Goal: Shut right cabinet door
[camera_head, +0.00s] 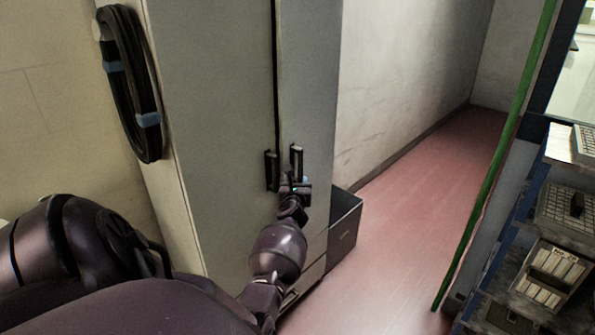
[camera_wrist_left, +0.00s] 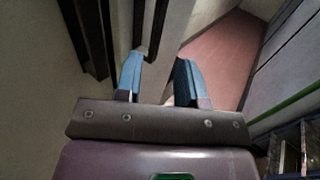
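A tall grey cabinet stands in the middle of the head view, with a left door (camera_head: 215,90) and a right door (camera_head: 308,80). A dark vertical gap runs between the doors; the right door looks slightly ajar. A black handle sits on each door: the left handle (camera_head: 271,170) and the right handle (camera_head: 296,160). My left gripper (camera_head: 297,185) is at the lower end of the right handle. In the left wrist view its blue-padded fingers (camera_wrist_left: 160,80) are apart, with nothing clearly clamped between them; contact cannot be told. My right gripper is not in view.
A black cable coil (camera_head: 133,85) hangs on the cabinet's left side. A grey box (camera_head: 343,228) stands on the floor beside the cabinet. The reddish floor (camera_head: 410,200) to the right is clear. A green pole (camera_head: 500,150) and a loaded shelf rack (camera_head: 527,215) border it.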

